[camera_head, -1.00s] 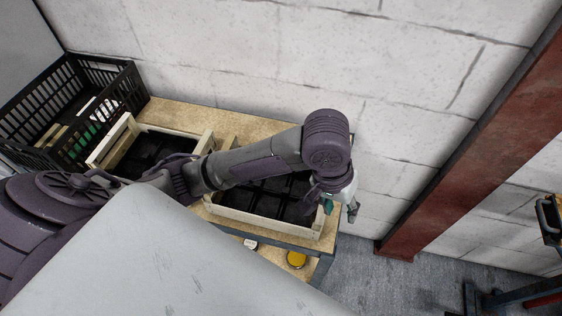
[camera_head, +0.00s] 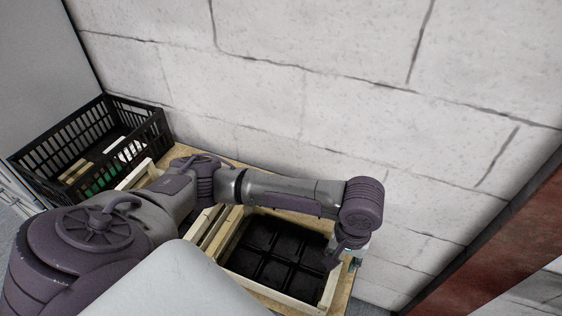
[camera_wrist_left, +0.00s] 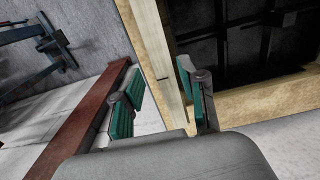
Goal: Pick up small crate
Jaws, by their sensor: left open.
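A pale wooden crate (camera_head: 329,291) with a black divided insert (camera_head: 278,250) stands on the table, below my left forearm. My left gripper (camera_head: 352,262) is at this crate's right end in the head view, mostly hidden behind my wrist. In the left wrist view, my left gripper (camera_wrist_left: 158,95) is open, with green-padded fingers. The crate's wooden rim (camera_wrist_left: 245,97) shows beside the right finger, and the dark insert lies beyond it. I cannot tell whether a finger touches the wood. A second wooden crate (camera_head: 138,174) is mostly hidden behind my arm. My right gripper is not in view.
A black plastic crate (camera_head: 75,135) with several items in it stands at the left. A white block wall (camera_head: 330,110) rises close behind the table. A red-brown beam (camera_head: 500,245) stands at the right. Some bare wooden table shows along the wall.

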